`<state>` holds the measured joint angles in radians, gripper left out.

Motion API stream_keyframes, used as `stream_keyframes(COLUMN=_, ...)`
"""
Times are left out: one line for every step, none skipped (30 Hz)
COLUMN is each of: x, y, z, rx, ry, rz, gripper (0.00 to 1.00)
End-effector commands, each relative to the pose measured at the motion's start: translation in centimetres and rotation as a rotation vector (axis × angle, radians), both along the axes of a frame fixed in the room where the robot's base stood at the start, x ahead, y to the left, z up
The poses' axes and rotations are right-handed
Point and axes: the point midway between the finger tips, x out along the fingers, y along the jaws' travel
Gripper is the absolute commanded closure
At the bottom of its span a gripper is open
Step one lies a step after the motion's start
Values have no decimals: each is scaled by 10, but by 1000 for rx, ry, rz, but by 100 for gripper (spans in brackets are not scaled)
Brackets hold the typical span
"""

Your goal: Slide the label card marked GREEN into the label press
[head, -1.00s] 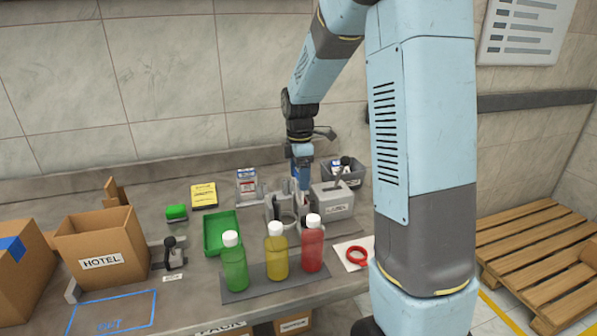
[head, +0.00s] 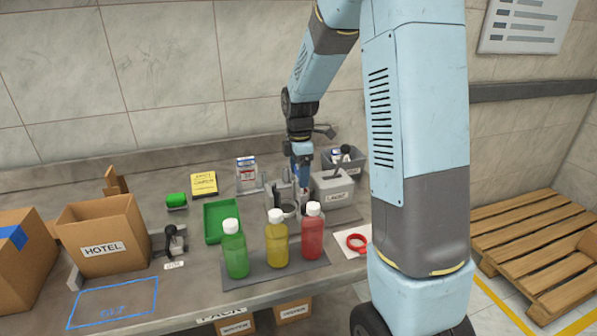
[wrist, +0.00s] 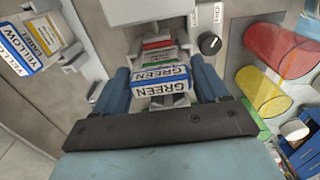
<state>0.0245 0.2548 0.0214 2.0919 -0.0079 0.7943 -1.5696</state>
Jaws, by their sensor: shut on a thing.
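My gripper (wrist: 160,82) is shut on the GREEN label card (wrist: 160,79), a white and blue card between its two blue fingers in the wrist view. Its GREEN lettering faces the camera. In the head view my gripper (head: 302,178) is low at the left side of the grey label press (head: 334,190); the card cannot be made out there. The press (wrist: 148,12) fills the top of the wrist view, with a black knob on its front. Red and green edged pieces show just beyond the card. Whether the card touches the press is unclear.
YELLOW label cards (wrist: 36,42) stand in a holder at left. Red (head: 312,235), yellow (head: 276,242) and green (head: 235,252) bottles stand in front of the press. A green tray (head: 220,222) and a HOTEL box (head: 102,240) are further left. A dark bin (head: 346,160) is behind the press.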

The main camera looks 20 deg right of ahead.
Motion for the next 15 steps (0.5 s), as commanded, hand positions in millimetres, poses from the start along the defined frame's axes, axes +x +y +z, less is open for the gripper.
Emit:
stream_keyframes(x=0, y=0, z=-2, rx=0, ry=1, rz=0, gripper=56)
stream_keyframes(x=0, y=0, z=-3, rx=0, ry=1, rz=0, gripper=56)
stream_keyframes(x=0, y=0, z=-4, rx=0, ry=0, rz=0, gripper=56)
stream_keyframes(x=0, y=0, z=-5, rx=0, ry=0, rz=0, gripper=56)
stream_keyframes(x=0, y=0, z=-6, rx=0, ry=0, rz=0, gripper=56)
stream_keyframes(x=0, y=0, z=-8, rx=0, ry=0, rz=-1, gripper=56)
stream_keyframes(x=0, y=0, z=-9, rx=0, ry=0, rz=-1, gripper=56)
stream_keyframes(x=0, y=0, z=-10, rx=0, ry=0, rz=-1, gripper=56)
stream_keyframes(x=0, y=-1, z=-11, rx=0, ry=0, rz=-1, gripper=56)
stream_keyframes(x=0, y=-1, z=-12, rx=0, ry=1, rz=-1, gripper=56)
stream_keyframes(x=0, y=-1, z=-13, rx=0, ry=1, rz=-1, gripper=56)
stream_keyframes(x=0, y=-1, z=-14, rx=0, ry=0, rz=-1, gripper=56)
stream_keyframes(x=0, y=-1, z=-14, rx=0, ry=0, rz=-1, gripper=56)
stream_keyframes(x=0, y=-1, z=-14, rx=0, ry=0, rz=-1, gripper=56)
stream_keyframes(x=0, y=-1, z=-14, rx=0, ry=0, rz=-1, gripper=56)
